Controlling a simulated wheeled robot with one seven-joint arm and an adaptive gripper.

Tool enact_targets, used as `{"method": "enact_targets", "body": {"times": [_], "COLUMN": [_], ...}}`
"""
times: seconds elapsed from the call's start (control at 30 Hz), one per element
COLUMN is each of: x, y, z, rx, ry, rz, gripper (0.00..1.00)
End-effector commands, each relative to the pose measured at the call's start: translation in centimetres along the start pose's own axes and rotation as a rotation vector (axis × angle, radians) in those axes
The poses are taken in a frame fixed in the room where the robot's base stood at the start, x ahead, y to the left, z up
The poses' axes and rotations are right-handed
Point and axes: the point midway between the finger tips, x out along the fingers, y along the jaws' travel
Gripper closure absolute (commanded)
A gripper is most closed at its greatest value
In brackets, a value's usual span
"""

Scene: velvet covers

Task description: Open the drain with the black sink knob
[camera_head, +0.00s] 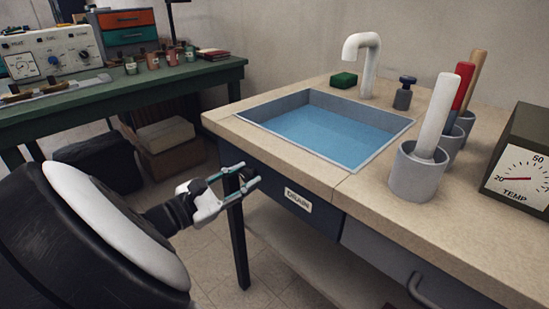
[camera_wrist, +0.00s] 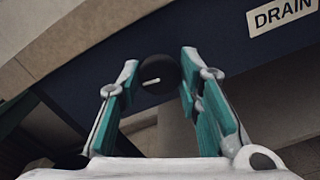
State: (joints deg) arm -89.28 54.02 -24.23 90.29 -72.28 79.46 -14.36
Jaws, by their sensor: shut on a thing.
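The black sink knob (camera_wrist: 158,74) is round with a short white mark that lies nearly level. It sits on the dark blue front panel (camera_wrist: 205,45), left of the DRAIN label (camera_wrist: 282,14). My gripper (camera_wrist: 160,84) has its teal-padded fingers on either side of the knob and is shut on it. In the head view my gripper (camera_head: 247,179) reaches the panel below the sink's front edge, and its fingers largely hide the knob. The sink basin (camera_head: 375,158) holds blue water; no drain opening can be made out.
The stone counter (camera_head: 300,167) overhangs the panel just above my gripper. A dark table leg (camera_head: 239,245) stands below it. A white faucet (camera_head: 368,65), green sponge (camera_head: 343,80), grey holders (camera_head: 418,175) and a temperature gauge (camera_head: 520,165) stand on top. A green workbench (camera_head: 120,95) is at left.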

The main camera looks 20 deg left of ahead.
Motion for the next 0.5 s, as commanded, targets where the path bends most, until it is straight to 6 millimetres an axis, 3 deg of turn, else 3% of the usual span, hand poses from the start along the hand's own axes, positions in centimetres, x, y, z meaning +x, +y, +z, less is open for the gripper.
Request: {"method": "enact_targets", "body": {"times": [0.5], "x": [-0.18], "y": [-0.23], "z": [-0.29], "rx": [0.488], "ry": [0.004], "rz": [-0.001], "gripper": [0.96]}}
